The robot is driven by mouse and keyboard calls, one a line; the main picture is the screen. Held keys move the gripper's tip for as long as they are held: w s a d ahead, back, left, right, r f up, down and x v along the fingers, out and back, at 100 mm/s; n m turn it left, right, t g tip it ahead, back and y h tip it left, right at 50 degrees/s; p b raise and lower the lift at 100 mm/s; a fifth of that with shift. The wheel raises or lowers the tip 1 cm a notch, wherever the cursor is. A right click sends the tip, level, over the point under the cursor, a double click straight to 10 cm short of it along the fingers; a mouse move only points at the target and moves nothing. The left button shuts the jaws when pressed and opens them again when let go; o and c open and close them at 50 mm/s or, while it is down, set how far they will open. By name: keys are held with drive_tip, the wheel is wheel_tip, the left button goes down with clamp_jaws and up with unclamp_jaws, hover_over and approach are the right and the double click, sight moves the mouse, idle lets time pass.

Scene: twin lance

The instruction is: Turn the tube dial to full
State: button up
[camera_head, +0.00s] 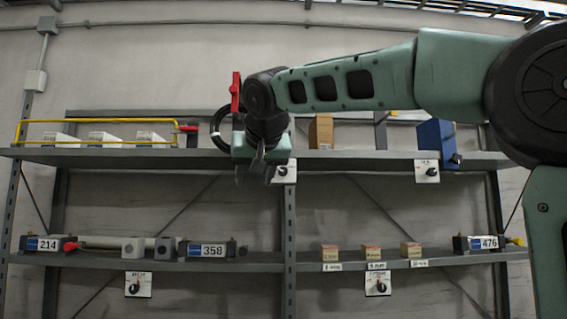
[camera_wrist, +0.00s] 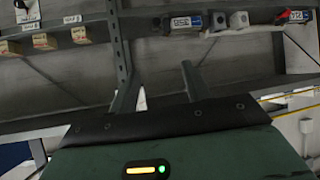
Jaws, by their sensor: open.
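Several white dial plates with black knobs hang on the shelf edges: one at upper middle (camera_head: 286,173), one at upper right (camera_head: 427,171), one at lower left (camera_head: 138,285) and one at lower right (camera_head: 378,283). Their labels are too small to read, so I cannot tell which is the tube dial. My gripper (camera_head: 257,170) is in front of the upper shelf, just left of the upper middle dial and partly covering it. In the wrist view, which is upside down, my gripper (camera_wrist: 158,80) has its two fingers apart, with no object clearly held.
The upper shelf (camera_head: 370,157) carries white boxes (camera_head: 103,137) behind a yellow rail, a cardboard box (camera_head: 321,131) and a blue box (camera_head: 434,140). The lower shelf (camera_head: 270,267) holds units marked 214 (camera_head: 45,244), 358 (camera_head: 211,251) and 476 (camera_head: 485,243), and small boxes (camera_head: 371,253).

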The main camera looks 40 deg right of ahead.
drive_tip(key=s+d+r+m+h, duration=0.25)
drive_tip(key=d+r, duration=0.45)
drive_tip(key=r, duration=0.4)
drive_tip(key=m+t+p, duration=0.1)
drive_tip(key=p, duration=0.6)
approach(283, 170)
drive_tip(key=shift+h, duration=0.25)
drive_tip(key=x, duration=0.9)
drive_tip(key=shift+a, duration=0.1)
drive_tip(key=c, duration=1)
